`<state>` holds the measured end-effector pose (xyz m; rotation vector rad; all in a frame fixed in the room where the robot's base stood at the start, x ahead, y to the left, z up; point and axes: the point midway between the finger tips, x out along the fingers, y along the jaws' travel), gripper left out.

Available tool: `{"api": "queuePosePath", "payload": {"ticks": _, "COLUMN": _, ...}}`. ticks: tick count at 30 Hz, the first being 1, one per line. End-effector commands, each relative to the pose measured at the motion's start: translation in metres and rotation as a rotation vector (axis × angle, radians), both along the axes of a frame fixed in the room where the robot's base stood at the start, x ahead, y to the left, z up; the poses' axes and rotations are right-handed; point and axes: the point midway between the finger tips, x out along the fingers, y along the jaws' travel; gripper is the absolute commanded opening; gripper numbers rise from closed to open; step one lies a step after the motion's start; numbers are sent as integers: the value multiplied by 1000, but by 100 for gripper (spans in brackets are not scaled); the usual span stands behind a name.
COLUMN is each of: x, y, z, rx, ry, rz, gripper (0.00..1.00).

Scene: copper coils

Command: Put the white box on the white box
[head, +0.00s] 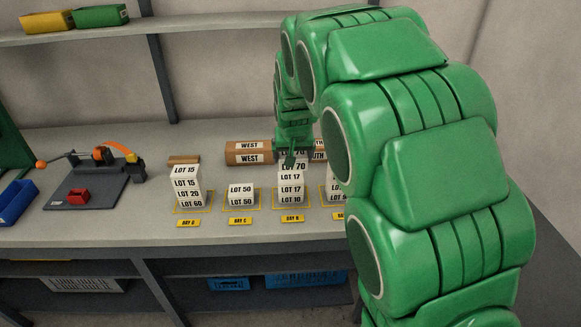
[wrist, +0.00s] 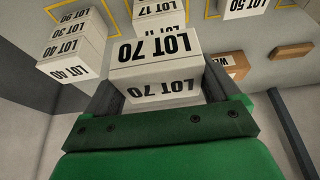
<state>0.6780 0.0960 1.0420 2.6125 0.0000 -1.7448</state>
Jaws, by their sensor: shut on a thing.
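My gripper (head: 291,152) points down over the Bay B stack and is shut on a white box marked LOT 70 (head: 293,167). The fingers are on either side of this box in the wrist view (wrist: 152,75). Below it stand white boxes marked LOT 17 (head: 290,189) and LOT 10 (head: 290,199), in a yellow outline. The held box lines up with this stack; whether it touches the box below I cannot tell.
Another white stack (wrist: 72,42) stands beside Bay B, mostly hidden by my arm in the head view. A dark fixture (head: 85,187) and a blue bin (head: 17,201) are at left. The bench front is clear.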

Motion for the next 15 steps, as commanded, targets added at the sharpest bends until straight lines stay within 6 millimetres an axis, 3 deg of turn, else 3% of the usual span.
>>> {"api": "queuePosePath", "payload": {"ticks": 6, "x": 18, "y": 2, "z": -24, "rx": -1, "ry": 4, "rz": 0, "gripper": 46}}
{"api": "queuePosePath", "payload": {"ticks": 15, "x": 28, "y": 4, "z": -35, "rx": 0, "ry": 2, "rz": 0, "gripper": 46}}
